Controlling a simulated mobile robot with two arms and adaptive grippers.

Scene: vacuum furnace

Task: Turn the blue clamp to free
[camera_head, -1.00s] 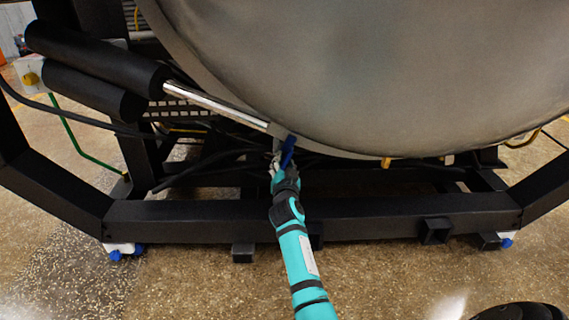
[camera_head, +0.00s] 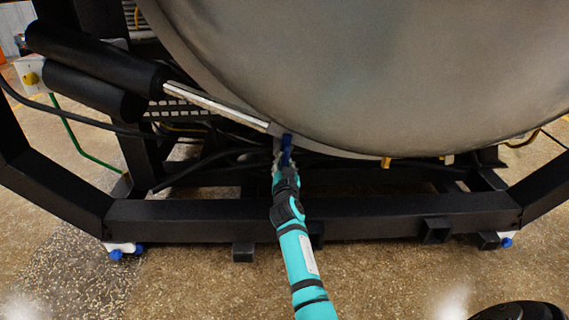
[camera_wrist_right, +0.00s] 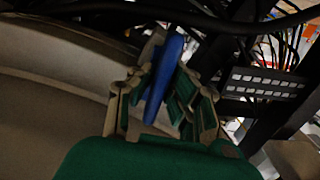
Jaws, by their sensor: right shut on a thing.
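The blue clamp (camera_head: 286,150) sits at the lower edge of the big grey drum (camera_head: 380,80), near the end of a silver rod. In the head view it stands nearly upright. My right gripper (camera_head: 281,166) reaches it from below. In the right wrist view the blue clamp (camera_wrist_right: 164,80) lies between the two fingers of my right gripper (camera_wrist_right: 162,100), which are shut on it. The clamp's upper end shows beyond the fingertips, against a grey part. My left gripper is in neither view.
A black frame beam (camera_head: 400,212) runs across below the drum, under my right arm. Black cylinders (camera_head: 95,65) with a silver rod (camera_head: 215,105) slope down from the left. Dark cables (camera_head: 200,168) hang behind the clamp. The floor in front is mostly clear.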

